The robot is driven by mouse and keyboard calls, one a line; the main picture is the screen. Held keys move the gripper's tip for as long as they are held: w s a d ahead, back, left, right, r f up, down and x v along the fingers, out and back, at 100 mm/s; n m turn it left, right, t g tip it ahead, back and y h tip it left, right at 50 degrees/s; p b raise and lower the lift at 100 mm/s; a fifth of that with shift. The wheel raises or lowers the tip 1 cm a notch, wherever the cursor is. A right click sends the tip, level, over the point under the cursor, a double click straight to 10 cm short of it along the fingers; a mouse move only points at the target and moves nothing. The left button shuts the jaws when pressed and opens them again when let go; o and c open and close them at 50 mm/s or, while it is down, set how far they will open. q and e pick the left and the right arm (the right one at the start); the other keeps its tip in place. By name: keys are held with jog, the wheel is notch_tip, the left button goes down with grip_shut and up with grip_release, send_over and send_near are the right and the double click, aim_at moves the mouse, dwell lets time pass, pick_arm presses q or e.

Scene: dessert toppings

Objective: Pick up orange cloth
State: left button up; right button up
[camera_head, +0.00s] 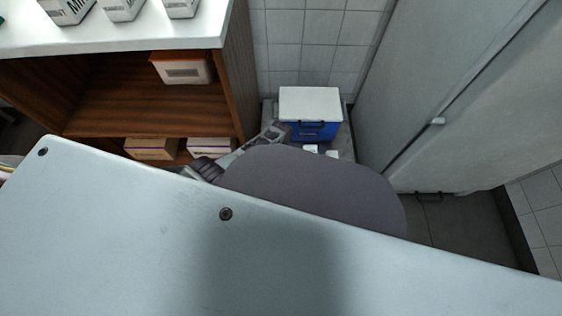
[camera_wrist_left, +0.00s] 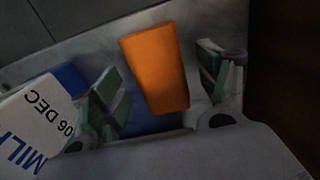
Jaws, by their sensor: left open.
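The orange cloth (camera_wrist_left: 155,68) shows in the left wrist view as a flat, upright-looking orange piece. It lies between the two spread fingers of my left gripper (camera_wrist_left: 158,74), with a visible gap to each finger. The fingers do not appear to touch it. In the head view my left gripper (camera_head: 272,133) is low down in front of a blue box with a white lid (camera_head: 310,103). The cloth cannot be made out in the head view. My right gripper is not in view.
A milk carton (camera_wrist_left: 38,115) marked "06 DEC" is close to the left finger in the wrist view. A wooden shelf unit (camera_head: 140,95) with boxes stands left in the head view. A large pale cabinet (camera_head: 460,110) stands on the right, with dark floor (camera_head: 465,230) below it.

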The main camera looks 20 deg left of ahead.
pick_arm(q)
jog(key=shift+f, duration=0.1)
jog(key=shift+c, duration=0.4)
jog(key=c, duration=1)
